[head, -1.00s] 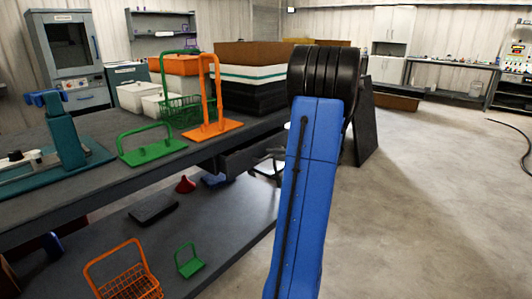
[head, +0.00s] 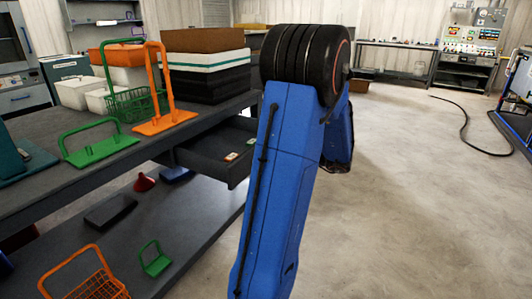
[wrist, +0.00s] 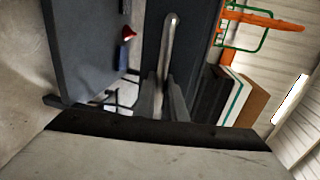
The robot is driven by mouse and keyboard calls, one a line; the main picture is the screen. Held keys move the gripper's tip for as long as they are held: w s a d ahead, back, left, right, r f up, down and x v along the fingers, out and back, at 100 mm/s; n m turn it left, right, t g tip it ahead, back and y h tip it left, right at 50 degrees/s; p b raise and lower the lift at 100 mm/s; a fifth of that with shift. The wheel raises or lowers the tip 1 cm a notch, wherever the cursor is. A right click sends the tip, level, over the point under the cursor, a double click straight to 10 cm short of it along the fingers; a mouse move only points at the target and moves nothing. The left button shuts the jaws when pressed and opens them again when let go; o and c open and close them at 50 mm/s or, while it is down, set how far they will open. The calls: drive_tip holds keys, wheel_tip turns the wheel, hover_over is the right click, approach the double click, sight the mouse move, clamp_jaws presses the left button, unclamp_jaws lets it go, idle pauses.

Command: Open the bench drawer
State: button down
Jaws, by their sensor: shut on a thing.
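The bench drawer (head: 205,158) is pulled out from under the bench top in the head view. Its dark interior shows, with a few small light and reddish items (head: 231,157) inside. In the wrist view, the dark drawer front (wrist: 196,45) carries a pale metal bar handle (wrist: 169,45). My gripper (wrist: 159,97) is shut on the near end of this handle, with a finger on either side. In the head view my blue arm hides the gripper and handle.
The bench (head: 35,192) bears a green rack (head: 98,150), an orange rack (head: 165,122), a green basket (head: 130,104) and stacked boxes. A lower shelf (head: 190,225) holds an orange basket (head: 98,288) and a small green rack (head: 155,262).

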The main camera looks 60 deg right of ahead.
drive_tip(key=shift+s, duration=0.2)
drive_tip(key=c, duration=2.1)
unclamp_jaws()
drive_tip(key=v, duration=1.7)
drive_tip(key=shift+s, duration=0.25)
